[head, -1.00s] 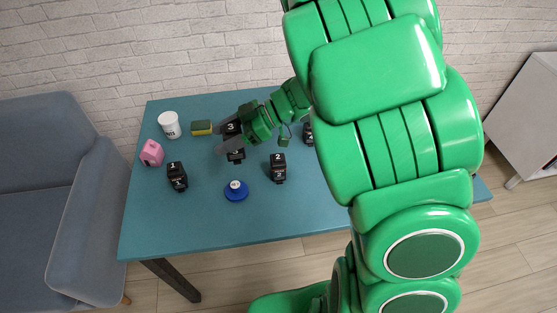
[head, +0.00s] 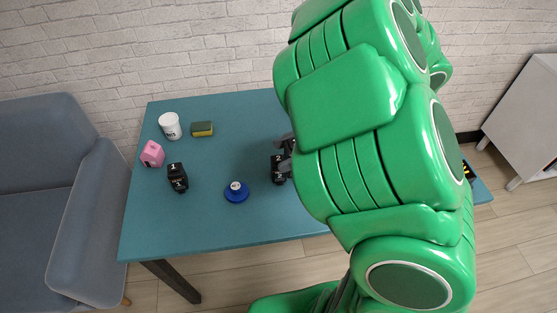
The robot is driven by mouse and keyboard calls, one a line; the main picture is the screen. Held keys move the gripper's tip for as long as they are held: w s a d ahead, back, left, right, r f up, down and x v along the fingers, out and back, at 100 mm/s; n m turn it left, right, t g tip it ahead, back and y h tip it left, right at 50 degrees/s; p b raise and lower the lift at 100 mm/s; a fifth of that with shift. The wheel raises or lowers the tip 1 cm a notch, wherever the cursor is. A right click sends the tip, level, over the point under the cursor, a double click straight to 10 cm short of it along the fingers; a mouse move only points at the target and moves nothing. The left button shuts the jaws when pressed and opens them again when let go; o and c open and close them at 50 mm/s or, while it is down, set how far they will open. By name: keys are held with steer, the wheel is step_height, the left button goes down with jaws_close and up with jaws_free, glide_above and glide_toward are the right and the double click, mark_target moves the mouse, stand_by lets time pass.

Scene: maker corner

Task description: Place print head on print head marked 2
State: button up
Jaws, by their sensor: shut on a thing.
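The black print head marked 2 (head: 278,169) stands on the table right of centre, its right side covered by my arm. My gripper (head: 287,143) shows only as a bit of grey finger just behind and above it; the rest is hidden behind my green arm. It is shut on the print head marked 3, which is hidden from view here. I cannot tell whether the held head touches print head 2. The black print head marked 1 (head: 177,177) stands at the left of the table.
On the blue table (head: 200,235) are a blue round object (head: 236,192) with a white top, a white cup (head: 170,126), a sponge (head: 202,129) and a pink object (head: 152,154). A dark item with yellow marks (head: 467,170) shows at the right. The front left is clear.

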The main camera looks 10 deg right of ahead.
steer(key=shift+w+a+f, duration=0.25)
steer(key=shift+w+f, duration=1.45)
steer(key=shift+w, duration=0.6)
steer(key=shift+w+a+f, duration=0.3)
steer(key=shift+w+f, duration=1.45)
steer(key=shift+w, duration=0.55)
steer(key=shift+w+a+f, duration=0.25)
steer(key=shift+w+f, duration=1.45)
steer(key=shift+w, duration=0.6)
steer(key=shift+f, duration=1.3)
steer(key=shift+f, duration=0.1)
steer(key=o, duration=1.2)
steer(key=shift+f, duration=0.1)
steer(key=shift+d+r, duration=0.2)
steer(key=v, duration=1.1)
steer(key=shift+d, duration=0.35)
